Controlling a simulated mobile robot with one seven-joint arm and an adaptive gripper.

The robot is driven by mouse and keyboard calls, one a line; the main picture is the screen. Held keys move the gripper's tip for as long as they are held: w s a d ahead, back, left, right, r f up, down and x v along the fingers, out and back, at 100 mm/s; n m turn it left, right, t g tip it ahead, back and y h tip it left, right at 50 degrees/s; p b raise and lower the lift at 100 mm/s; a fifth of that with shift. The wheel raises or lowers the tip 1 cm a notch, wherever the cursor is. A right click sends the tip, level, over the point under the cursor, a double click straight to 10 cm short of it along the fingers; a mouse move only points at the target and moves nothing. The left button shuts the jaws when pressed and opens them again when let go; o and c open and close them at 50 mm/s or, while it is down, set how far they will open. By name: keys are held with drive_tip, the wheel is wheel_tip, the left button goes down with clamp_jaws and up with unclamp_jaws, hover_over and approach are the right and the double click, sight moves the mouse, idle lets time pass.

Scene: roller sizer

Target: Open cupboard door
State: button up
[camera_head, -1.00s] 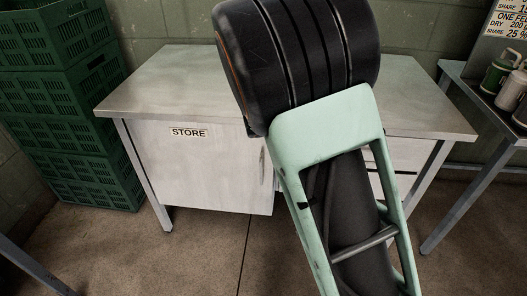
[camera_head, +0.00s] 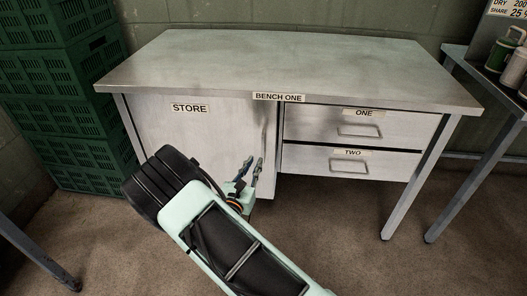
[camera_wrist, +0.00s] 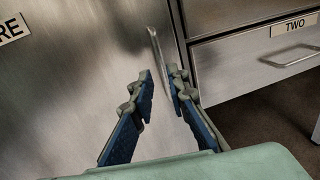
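The cupboard door (camera_head: 185,132) is a grey metal panel labelled STORE on the left of the bench, and it looks closed. It also fills the left of the wrist view (camera_wrist: 70,80). Its upright bar handle (camera_wrist: 157,55) runs along the door's right edge, and in the head view the handle (camera_head: 263,150) is partly behind my gripper. My gripper (camera_head: 251,170) is in front of the door's lower right.
Drawers ONE (camera_head: 340,124) and TWO (camera_head: 340,163) are shut, right of the door. The bench top (camera_head: 290,62) is bare. Green crates (camera_head: 75,130) are stacked at the left. Another table (camera_head: 490,150) with containers stands at the right. The floor in front is open.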

sight(263, 147)
drive_tip(key=b+x, duration=0.2)
drive_tip(key=x, duration=0.7)
drive_tip(key=shift+w+d, duration=0.15)
drive_tip(key=shift+w, duration=0.15)
clamp_jaws()
drive_tip(key=shift+s, duration=0.1)
